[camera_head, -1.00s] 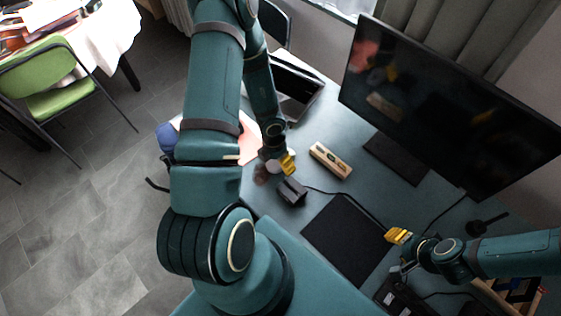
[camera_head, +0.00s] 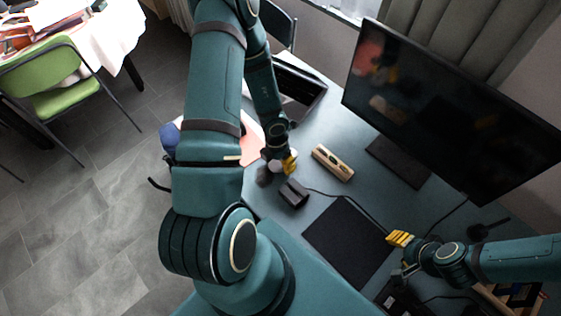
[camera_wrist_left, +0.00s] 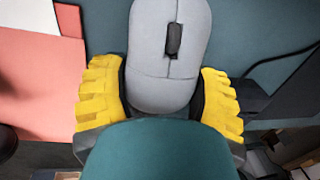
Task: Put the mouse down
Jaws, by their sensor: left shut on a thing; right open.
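The grey mouse (camera_wrist_left: 168,55) with a dark scroll wheel fills the top middle of the left wrist view. My left gripper (camera_wrist_left: 162,95) is shut on it, with a yellow finger along each side. In the head view my left gripper (camera_head: 279,168) hangs over the left part of the desk, and the mouse is too small and covered there to make out clearly. I cannot tell how high it is above the desk. My right gripper (camera_head: 399,256) is open and empty, near the right edge of the black mouse pad (camera_head: 345,240).
A small dark box (camera_head: 293,192) with a cable stands close to my left gripper. A wooden block (camera_head: 332,163) lies behind it. The monitor (camera_head: 450,110) stands at the back right. Pinkish-red sheets (camera_wrist_left: 35,85) lie left of the mouse. Bare desk shows between block and pad.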

